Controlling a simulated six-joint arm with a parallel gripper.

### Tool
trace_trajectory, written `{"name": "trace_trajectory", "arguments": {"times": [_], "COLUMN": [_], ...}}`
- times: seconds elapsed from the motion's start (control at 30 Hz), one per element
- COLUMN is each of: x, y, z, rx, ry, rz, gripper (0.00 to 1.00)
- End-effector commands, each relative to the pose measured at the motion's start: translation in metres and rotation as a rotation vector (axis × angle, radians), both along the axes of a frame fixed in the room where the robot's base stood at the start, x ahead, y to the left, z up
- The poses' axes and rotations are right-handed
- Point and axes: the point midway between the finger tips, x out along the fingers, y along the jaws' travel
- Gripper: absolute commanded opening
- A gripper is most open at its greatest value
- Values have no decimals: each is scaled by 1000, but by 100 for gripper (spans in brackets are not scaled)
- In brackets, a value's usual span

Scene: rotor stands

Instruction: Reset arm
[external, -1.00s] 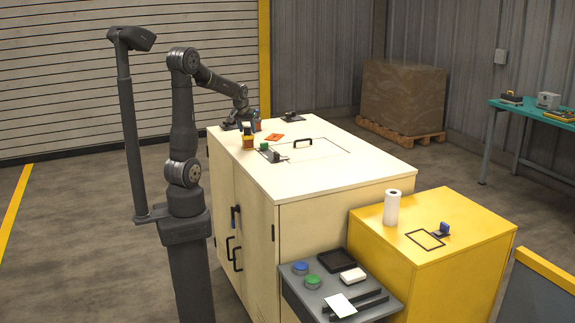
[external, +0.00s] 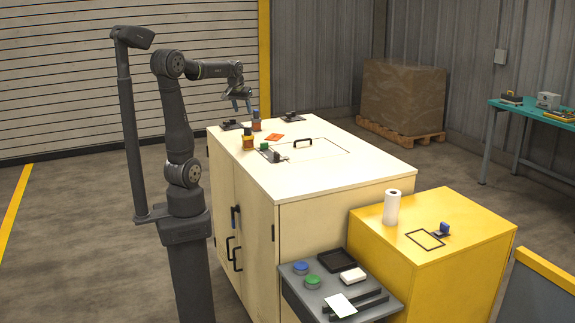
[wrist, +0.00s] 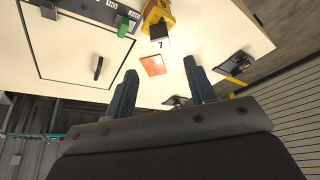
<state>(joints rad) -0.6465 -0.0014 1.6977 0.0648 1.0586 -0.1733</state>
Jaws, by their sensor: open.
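My gripper (external: 241,104) is raised above the back left part of the cream cabinet's top (external: 350,160). Its two blue fingers are apart, and nothing is between them. In the wrist view my gripper (wrist: 160,70) also shows open and empty. Two dark flat stands, one at the left (external: 232,125) and one at the back (external: 291,116), sit on the cabinet top.
An orange card (external: 274,137) lies flat on the top. A grey fixture with a green part (external: 264,147) and a black handle (external: 303,142) are nearby. A yellow cabinet (external: 470,215) with a white roll (external: 392,207) stands at the right. Air around my gripper is clear.

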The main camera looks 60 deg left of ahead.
Motion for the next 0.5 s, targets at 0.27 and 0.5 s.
{"name": "trace_trajectory", "arguments": {"times": [0.27, 0.5], "x": [-1, 0], "y": [-1, 0], "z": [4, -2], "rx": [0, -1], "ry": [0, 1], "rz": [0, 0], "gripper": [50, 50]}}
